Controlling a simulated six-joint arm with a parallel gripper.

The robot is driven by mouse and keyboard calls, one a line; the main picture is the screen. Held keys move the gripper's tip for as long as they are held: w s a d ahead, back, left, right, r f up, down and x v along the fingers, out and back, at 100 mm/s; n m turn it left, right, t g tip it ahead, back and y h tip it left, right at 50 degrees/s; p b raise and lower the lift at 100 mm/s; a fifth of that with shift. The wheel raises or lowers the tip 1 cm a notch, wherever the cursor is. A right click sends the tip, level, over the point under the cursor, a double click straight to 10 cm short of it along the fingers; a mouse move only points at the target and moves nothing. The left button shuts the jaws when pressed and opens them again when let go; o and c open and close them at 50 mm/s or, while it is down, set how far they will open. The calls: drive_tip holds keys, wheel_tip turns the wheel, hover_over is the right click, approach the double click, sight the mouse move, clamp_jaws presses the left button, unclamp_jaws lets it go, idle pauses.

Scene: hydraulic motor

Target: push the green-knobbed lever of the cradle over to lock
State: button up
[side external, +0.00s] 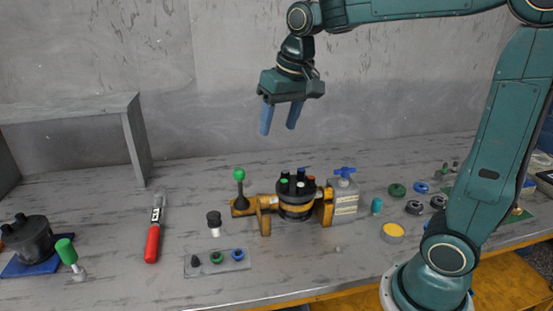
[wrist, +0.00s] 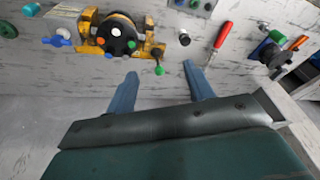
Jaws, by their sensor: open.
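The yellow cradle (side external: 264,226) stands on the bench and holds a dark round motor (side external: 295,198). Its lever has a green knob (side external: 239,174) on a dark stem that stands about upright at the cradle's left end. In the wrist view the green knob (wrist: 159,70) shows ahead of the fingertips, between their lines, with the cradle (wrist: 91,46) to its left. My gripper (side external: 279,130) is above and behind the cradle, fingers pointing down, open and empty. Its two blue fingers also show in the wrist view (wrist: 160,68), well apart. Nothing touches the lever.
A grey box with a blue handle (side external: 344,194) adjoins the cradle's right end. A red-handled tool (side external: 153,234), a small parts plate (side external: 218,262) and a black-capped cylinder (side external: 214,222) lie left and in front. Loose rings (side external: 397,190) lie right. A grey shelf (side external: 137,139) stands at left.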

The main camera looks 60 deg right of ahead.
drive_tip(key=w+d+f+m+g, duration=0.1)
drive_tip(key=w+d+f, duration=0.15)
drive_tip(key=w, duration=0.35)
drive_tip(key=w+d+f+m+g, duration=0.1)
drive_tip(key=w+d+f+m, duration=0.15)
drive_tip(key=w, duration=0.35)
drive_tip(key=m+g, duration=0.1)
drive_tip(key=m, duration=0.1)
hover_over(239, 169)
drive_tip(key=shift+n, duration=0.25)
wheel_tip(239, 169, down, 11)
drive_tip(key=shift+f, duration=0.1)
drive_tip(key=shift+f, duration=0.15)
drive_tip(key=shift+f, duration=4.35)
drive_tip(key=shift+c, duration=0.2)
drive_tip(key=c, duration=0.6)
